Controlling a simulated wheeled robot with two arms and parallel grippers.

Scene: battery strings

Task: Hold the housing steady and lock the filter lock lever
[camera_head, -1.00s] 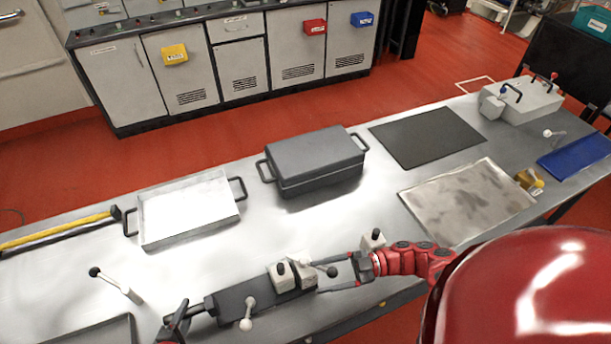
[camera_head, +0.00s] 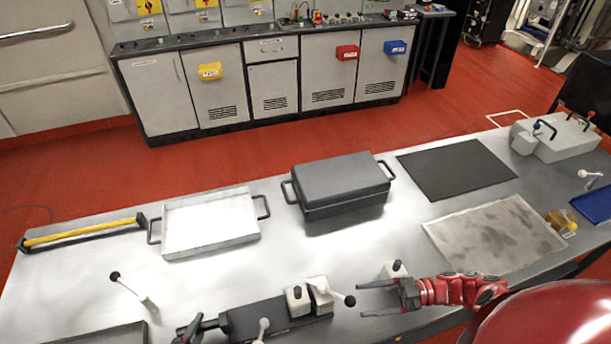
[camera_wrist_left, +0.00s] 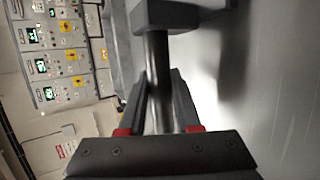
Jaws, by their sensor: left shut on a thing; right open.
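The housing (camera_head: 258,318) is a dark grey block at the bottom centre of the head view. It carries pale blocks on its right end. A lever (camera_head: 338,297) with a black knob points right from that end; I take it for the filter lock lever. A white-knobbed lever (camera_head: 263,326) stands at its front. My left gripper (camera_head: 190,328) is at the housing's left end, partly cut off by the frame. In the left wrist view, its fingers (camera_wrist_left: 158,85) are shut on a dark round handle (camera_wrist_left: 157,55). My right gripper (camera_head: 378,299) is open and empty, right of the lever and apart from it.
A small pale block (camera_head: 393,270) with a black knob stands just behind my right gripper. Another lever (camera_head: 134,288) stands left of the housing. A white tray (camera_head: 210,245) and a grey lidded box (camera_head: 342,180) are behind. The steel table between them is clear.

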